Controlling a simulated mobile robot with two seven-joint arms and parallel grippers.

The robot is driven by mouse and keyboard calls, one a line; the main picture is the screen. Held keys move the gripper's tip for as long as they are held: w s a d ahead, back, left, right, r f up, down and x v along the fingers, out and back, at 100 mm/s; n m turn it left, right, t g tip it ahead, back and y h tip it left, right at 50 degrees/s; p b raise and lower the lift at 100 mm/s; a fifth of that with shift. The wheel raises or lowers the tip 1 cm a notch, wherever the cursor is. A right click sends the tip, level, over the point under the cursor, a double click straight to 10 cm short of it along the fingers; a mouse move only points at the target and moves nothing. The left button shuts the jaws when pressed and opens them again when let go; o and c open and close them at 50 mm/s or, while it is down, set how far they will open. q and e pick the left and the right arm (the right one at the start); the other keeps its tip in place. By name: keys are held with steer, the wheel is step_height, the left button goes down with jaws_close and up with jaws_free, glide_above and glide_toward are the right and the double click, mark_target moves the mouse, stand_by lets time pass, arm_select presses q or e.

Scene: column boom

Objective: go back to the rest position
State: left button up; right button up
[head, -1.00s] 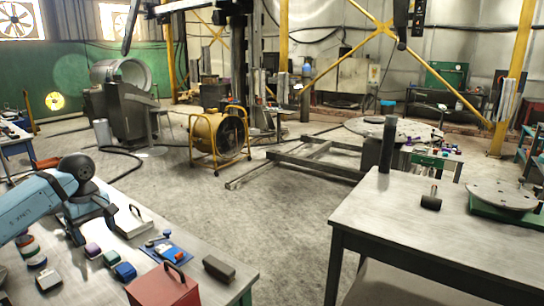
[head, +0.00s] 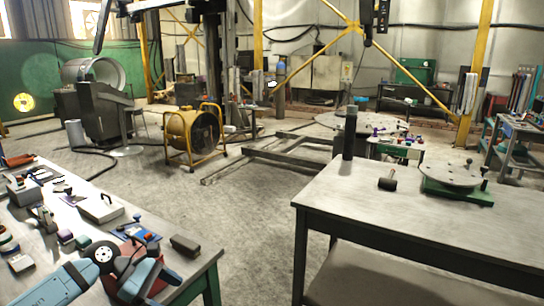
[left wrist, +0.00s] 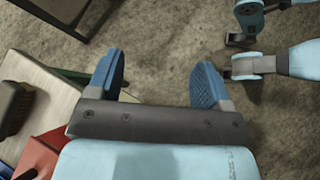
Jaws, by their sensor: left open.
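My left gripper (head: 150,289) is low in the head view, near the front right part of the left workbench (head: 207,262). In the left wrist view the left gripper (left wrist: 158,78) has its two blue fingers wide apart, with only floor between them. It holds nothing. A red box (head: 120,252) is partly hidden behind the left arm and gripper in the head view. My right gripper cannot be made out; some light-blue links of mine show at the upper right of the left wrist view.
A second table (head: 400,215) at right bears a black cylinder (head: 349,138), a mallet (head: 388,183) and a round plate (head: 450,172). Open floor (head: 240,205) lies between the tables.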

arm_select(q)
steer(key=s+d+f+n+t+h+b, duration=0.1)
steer(key=s+d+f+n+t+h, duration=0.1)
steer(key=s+d+n+t+h, duration=0.5)
steer(key=d+f+n+t+h+b, duration=0.15)
steer(key=d+n, duration=0.35)
steer(key=n, duration=0.6)
steer(key=s+a+f+n+t+y+b, duration=0.1)
steer(key=s+f+n+y+b, duration=0.1)
steer(key=s+f+n+y, duration=0.65)
steer(key=s+a+f+n+t+y+b, duration=0.1)
steer(key=s+f+n+y, duration=0.15)
steer(key=f+n, duration=0.75)
steer(key=s+a+f+n+y+b, duration=0.15)
steer(key=s+f+n+y, duration=0.35)
steer(key=n, duration=1.1)
arm_select(e)
step_height(320, 180, down, 4)
arm_select(q)
step_height(320, 180, up, 19)
steer(key=s+p, duration=0.2)
steer(key=p, duration=2.1)
steer(key=shift+s+a+f, duration=0.2)
steer(key=shift+s+a, duration=0.2)
steer(key=shift+a, duration=0.05)
arm_select(e)
step_height(320, 180, up, 16)
steer(key=s+d, duration=0.1)
steer(key=shift+s+d+r, duration=0.15)
steer(key=shift+d+r, duration=0.1)
